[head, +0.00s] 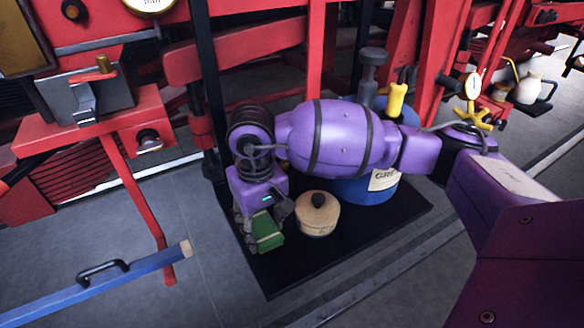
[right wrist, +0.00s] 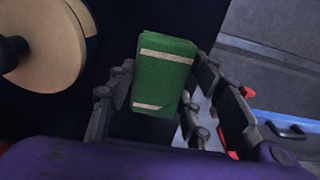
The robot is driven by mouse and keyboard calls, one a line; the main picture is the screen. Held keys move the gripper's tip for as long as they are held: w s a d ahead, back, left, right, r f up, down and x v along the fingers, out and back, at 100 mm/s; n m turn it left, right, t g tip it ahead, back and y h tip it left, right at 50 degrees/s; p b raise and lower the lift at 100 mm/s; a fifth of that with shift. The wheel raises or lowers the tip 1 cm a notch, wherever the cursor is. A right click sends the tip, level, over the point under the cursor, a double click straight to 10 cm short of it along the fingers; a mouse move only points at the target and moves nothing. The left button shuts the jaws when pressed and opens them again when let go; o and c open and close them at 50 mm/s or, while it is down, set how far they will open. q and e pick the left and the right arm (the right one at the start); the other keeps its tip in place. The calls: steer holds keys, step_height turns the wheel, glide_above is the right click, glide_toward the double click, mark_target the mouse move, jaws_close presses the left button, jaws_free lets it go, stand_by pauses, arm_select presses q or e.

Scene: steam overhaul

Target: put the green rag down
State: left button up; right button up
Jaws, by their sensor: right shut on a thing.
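The green rag (head: 267,231) is a small folded green block with pale stripes. My right gripper (head: 262,226) is shut on it, pointing down over the left part of a black mat (head: 300,273). In the right wrist view the rag (right wrist: 165,75) sits between the two dark fingers (right wrist: 158,92). I cannot tell whether the rag touches the mat. My left gripper is not in view.
A round tan tin with a black knob (head: 317,218) stands just right of the rag. Behind my arm is a blue drum (head: 365,190) with a label. A blue bar (head: 110,290) with a handle lies at lower left. Red machinery (head: 245,50) rises behind. The mat's front is bare.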

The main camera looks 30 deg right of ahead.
steer(key=o, duration=1)
